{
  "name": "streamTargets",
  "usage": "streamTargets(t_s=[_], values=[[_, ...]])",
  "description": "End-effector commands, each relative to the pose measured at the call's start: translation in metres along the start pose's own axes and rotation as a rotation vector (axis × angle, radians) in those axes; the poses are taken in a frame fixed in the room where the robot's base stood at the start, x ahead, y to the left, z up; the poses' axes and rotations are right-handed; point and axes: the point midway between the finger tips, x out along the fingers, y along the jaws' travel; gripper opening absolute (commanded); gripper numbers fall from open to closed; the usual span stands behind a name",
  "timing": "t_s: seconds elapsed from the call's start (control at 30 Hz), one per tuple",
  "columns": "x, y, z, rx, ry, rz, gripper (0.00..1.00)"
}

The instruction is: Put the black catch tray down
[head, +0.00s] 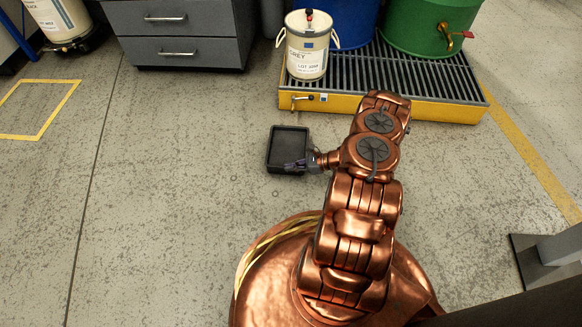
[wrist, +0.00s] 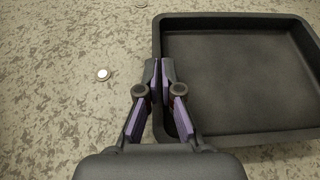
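The black catch tray (head: 269,150) is level and empty, in front of the yellow grated pallet's left end. I cannot tell whether its underside touches the floor. It fills the right side of the wrist view (wrist: 240,17). My gripper (head: 303,164) is at the tray's near right corner in the head view. In the wrist view my gripper (wrist: 161,77) has its fingers close together, one on each side of the tray's left wall, shut on it. The fingers hide part of that wall.
The yellow pallet (head: 385,108) bears a cream pail (head: 307,62), a blue drum (head: 350,20) and a green drum (head: 425,25). A brass tap (head: 302,98) juts near its left front. A yellow floor outline (head: 55,105) is empty at left. Grey drawers (head: 180,30) stand behind. Open floor surrounds the tray's left.

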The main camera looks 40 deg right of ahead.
Motion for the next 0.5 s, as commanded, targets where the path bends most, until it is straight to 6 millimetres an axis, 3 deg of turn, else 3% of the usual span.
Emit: streamTargets(t_s=[0.1,0.37,0.5], values=[[0.0015,0.0001,-0.0027,0.000,-0.001,0.000,0.00],[0.0012,0.0001,-0.0022,0.000,0.000,0.000,0.31],[0.0012,0.0002,-0.0023,0.000,0.000,0.000,0.31]])
